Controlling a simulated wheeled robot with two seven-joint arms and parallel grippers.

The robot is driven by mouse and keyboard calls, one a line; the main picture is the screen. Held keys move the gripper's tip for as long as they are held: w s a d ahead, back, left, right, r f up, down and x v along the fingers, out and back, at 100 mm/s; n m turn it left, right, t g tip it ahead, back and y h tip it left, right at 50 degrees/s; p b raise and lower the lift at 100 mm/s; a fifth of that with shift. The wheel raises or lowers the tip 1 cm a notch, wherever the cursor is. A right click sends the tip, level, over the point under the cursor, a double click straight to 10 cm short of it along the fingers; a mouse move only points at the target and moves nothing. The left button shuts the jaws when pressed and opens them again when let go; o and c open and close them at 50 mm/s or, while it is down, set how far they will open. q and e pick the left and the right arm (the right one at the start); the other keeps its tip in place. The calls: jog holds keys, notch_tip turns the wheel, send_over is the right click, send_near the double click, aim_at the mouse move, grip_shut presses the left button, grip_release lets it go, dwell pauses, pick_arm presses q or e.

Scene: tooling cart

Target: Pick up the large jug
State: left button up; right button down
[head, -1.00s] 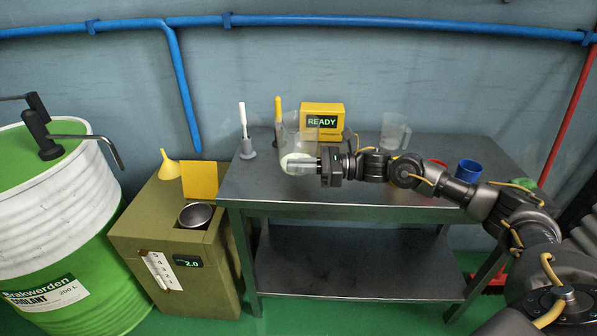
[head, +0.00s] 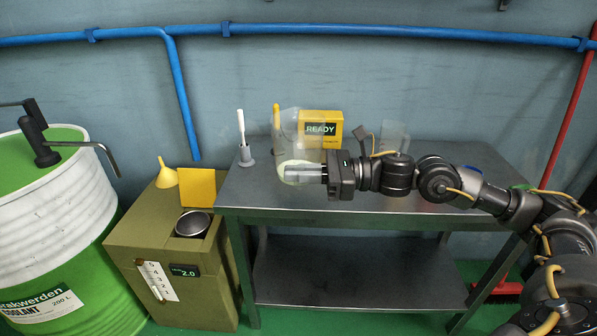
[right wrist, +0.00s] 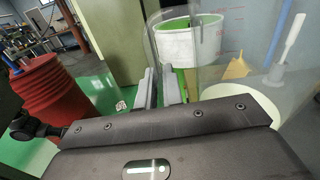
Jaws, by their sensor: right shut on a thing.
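The large jug (head: 288,124) is clear and see-through, with pale liquid (head: 283,180) low in it. It shows in the head view over the left part of the steel table. My right gripper (head: 300,175) comes in from the right and is shut on the jug. In the right wrist view the two fingers (right wrist: 160,92) are close together, with the jug's clear wall (right wrist: 151,48) beside and beyond them. The exact grasp point is hard to make out through the clear wall. I cannot tell whether the jug's base touches the table. My left gripper is out of view.
The steel table (head: 350,208) also holds a yellow READY box (head: 321,124), a smaller clear jug (head: 396,133) and a white stick in a grey holder (head: 246,157). An olive cabinet (head: 150,240) with a steel bowl (head: 193,223) and yellow funnel (head: 166,177) stands left, beside a coolant drum (head: 60,220).

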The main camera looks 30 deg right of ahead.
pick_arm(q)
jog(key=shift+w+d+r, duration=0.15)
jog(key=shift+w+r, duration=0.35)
pick_arm(e)
jog(key=shift+s+a+r, duration=0.2)
jog(key=shift+s+r, duration=0.05)
jog(key=shift+s, duration=0.2)
jog(key=shift+s+a+r, duration=0.15)
jog(key=shift+s+r, duration=0.05)
jog(key=shift+s, duration=0.2)
